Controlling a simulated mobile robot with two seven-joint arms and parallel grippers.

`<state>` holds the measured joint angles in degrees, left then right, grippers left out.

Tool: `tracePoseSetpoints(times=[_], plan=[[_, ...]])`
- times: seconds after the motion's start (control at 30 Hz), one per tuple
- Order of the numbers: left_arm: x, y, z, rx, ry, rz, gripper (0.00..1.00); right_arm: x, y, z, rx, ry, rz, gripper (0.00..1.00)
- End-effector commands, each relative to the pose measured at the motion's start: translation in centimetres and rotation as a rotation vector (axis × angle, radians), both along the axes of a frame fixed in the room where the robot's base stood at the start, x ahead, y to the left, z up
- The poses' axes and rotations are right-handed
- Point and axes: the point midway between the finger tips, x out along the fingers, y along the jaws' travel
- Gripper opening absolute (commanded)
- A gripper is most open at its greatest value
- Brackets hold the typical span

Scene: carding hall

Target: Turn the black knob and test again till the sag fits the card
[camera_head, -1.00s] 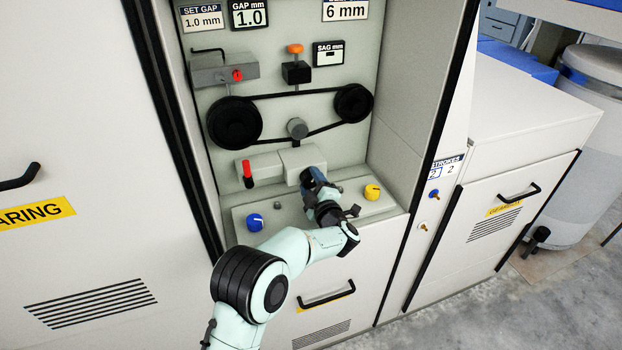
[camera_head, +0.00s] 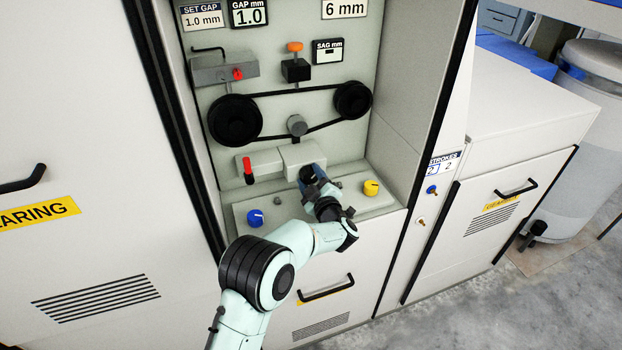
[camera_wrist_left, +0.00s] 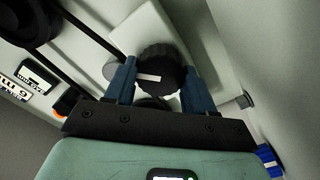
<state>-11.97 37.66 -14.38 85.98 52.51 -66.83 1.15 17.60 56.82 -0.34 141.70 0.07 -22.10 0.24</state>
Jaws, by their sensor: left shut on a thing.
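My left gripper (camera_head: 312,178) reaches into the open bay and is shut on the black knob (camera_wrist_left: 160,62). The left wrist view shows the ridged knob, with a white mark on its face, between the two dark blue fingers (camera_wrist_left: 158,84). In the head view the gripper hides most or all of the knob. The card (camera_head: 345,9) at the top reads 6 mm. The sag display (camera_head: 328,51) shows only a short dash. The black belt (camera_head: 292,93) runs around two black pulleys. An orange-topped plunger (camera_head: 295,47) stands above the belt. My right gripper is not in view.
A blue knob (camera_head: 255,217) and a yellow knob (camera_head: 371,187) flank the gripper on the ledge. A red-handled lever (camera_head: 247,165) is at its left. The bay's right wall (camera_head: 422,105) stands close. The gap display (camera_head: 249,13) reads 1.0.

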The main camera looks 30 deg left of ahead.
Motion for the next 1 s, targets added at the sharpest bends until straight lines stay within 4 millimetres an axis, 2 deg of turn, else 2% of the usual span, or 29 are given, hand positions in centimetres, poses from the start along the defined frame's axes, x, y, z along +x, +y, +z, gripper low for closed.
tracePoseSetpoints(times=[0.03,0.07,0.13,0.43,0.57,1.0], plan=[[0.0,-0.1,-0.1,-0.001,0.001,-0.003,0.23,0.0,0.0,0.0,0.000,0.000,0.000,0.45],[0.0,-0.1,-0.1,-0.001,0.001,-0.003,0.57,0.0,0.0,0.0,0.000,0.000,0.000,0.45],[0.0,-0.1,-0.1,-0.001,0.000,-0.002,0.80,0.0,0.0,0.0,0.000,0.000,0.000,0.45],[0.0,-0.1,0.0,-0.001,0.000,-0.001,0.80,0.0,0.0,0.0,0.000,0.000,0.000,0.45],[-0.6,-0.9,-0.1,-0.003,0.000,-0.002,0.80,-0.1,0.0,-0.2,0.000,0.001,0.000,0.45],[-6.5,-7.9,-0.2,-0.003,0.001,-0.006,0.80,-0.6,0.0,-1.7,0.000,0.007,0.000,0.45]])
